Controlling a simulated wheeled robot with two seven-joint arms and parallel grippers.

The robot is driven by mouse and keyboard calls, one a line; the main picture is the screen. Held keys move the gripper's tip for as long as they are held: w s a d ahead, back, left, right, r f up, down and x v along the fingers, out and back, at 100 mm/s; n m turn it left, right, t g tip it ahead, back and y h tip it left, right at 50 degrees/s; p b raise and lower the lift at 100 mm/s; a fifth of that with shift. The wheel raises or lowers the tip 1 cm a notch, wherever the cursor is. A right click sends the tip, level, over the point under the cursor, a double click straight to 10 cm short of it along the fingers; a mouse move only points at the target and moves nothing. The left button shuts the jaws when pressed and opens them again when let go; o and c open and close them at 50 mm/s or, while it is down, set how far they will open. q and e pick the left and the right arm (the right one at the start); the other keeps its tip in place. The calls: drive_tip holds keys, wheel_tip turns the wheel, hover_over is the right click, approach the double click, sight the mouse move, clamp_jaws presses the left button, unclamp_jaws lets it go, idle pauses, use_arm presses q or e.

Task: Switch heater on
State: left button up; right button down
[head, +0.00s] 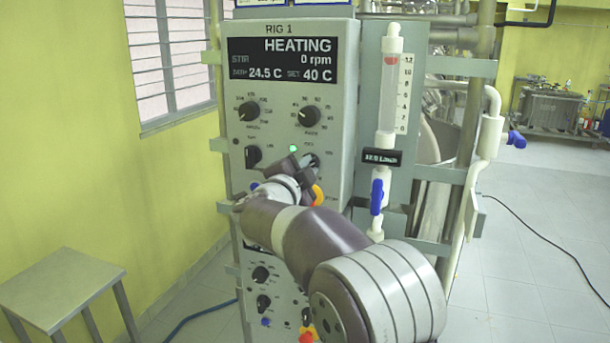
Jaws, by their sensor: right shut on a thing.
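The RIG 1 control panel (232,118) stands ahead of me. Its display (280,62) reads HEATING, 0 rpm, 24.5 C and SET 40 C. Two larger dials sit below it, the left dial (249,111) and the right dial (309,117). Under them are a small left knob (253,156) and a small right knob (312,160), with a lit green lamp (293,149) between. My right gripper (304,167) is at the small right knob and shut on it; its fingers partly cover the knob. My left gripper is not in view.
My right arm hides the panel's lower part, where bits of yellow and red show. A flow tube (390,90) and a blue valve handle (377,196) are right of the panel. A grey stool (62,284) stands at lower left. A second panel (254,293) is below.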

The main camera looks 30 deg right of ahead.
drive_tip(key=shift+r, duration=0.15)
idle(0.3)
drive_tip(key=c, duration=1.4)
unclamp_jaws()
drive_tip(key=o, duration=0.3)
drive_tip(key=shift+o, duration=0.2)
drive_tip(key=b+v, duration=0.3)
drive_tip(key=v, duration=0.9)
drive_tip(key=shift+s+a, duration=0.1)
